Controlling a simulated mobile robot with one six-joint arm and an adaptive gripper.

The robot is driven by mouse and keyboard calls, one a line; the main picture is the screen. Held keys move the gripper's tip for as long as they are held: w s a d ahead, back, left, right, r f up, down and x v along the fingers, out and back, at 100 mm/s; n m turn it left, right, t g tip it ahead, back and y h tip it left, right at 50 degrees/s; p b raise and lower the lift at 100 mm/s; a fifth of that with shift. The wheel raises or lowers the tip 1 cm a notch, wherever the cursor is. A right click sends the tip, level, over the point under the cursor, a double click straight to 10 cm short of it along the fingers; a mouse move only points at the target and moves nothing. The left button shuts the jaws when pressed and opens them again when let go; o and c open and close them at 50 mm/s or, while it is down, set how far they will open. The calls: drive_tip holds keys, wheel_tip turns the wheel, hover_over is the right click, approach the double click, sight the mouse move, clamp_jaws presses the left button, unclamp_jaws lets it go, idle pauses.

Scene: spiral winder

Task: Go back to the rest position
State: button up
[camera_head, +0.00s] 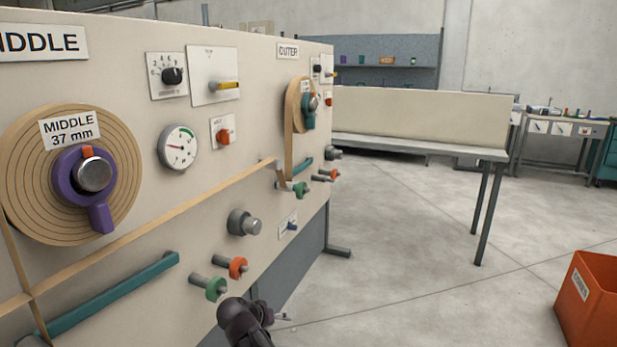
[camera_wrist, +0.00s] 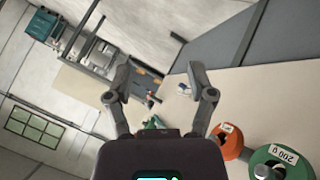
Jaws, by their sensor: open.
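My gripper (camera_head: 283,317) is dark grey and sits at the bottom of the head view, in front of the lower right part of the beige machine panel (camera_head: 150,230). In the wrist view my gripper (camera_wrist: 159,72) has its two fingers spread apart, with nothing between them. Green (camera_head: 214,288) and orange (camera_head: 236,266) knobs on the panel are just above and left of it in the head view. In the wrist view the orange knob (camera_wrist: 228,142) and the green knob (camera_wrist: 278,166) are at the lower right, outside the fingers.
The panel carries a spool labelled MIDDLE (camera_head: 118,170), a gauge (camera_head: 178,147), a teal bar (camera_head: 112,298) and several protruding knobs. A grey-legged table (camera_head: 488,155) stands behind to the right. An orange crate (camera_head: 584,306) is at lower right. The floor between is clear.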

drive_tip(key=s+d+f+g+y+b, duration=0.2)
drive_tip(key=s+d+f, duration=0.2)
drive_tip(key=d, duration=0.5)
drive_tip(key=s+d+f+m+g+y+b, duration=0.1)
drive_tip(key=s+d+f+g+y, duration=0.2)
drive_tip(key=d, duration=0.6)
drive_tip(key=s+d+f+g+y+b, duration=0.1)
drive_tip(key=s+d+f+g+b, duration=0.1)
drive_tip(key=s+d+f, duration=0.35)
drive_tip(key=d+r+p, duration=0.3)
drive_tip(key=r+p, duration=3.5)
drive_tip(key=r, duration=0.1)
drive_tip(key=shift+r, duration=0.3)
drive_tip(key=shift+d, duration=0.1)
idle(0.5)
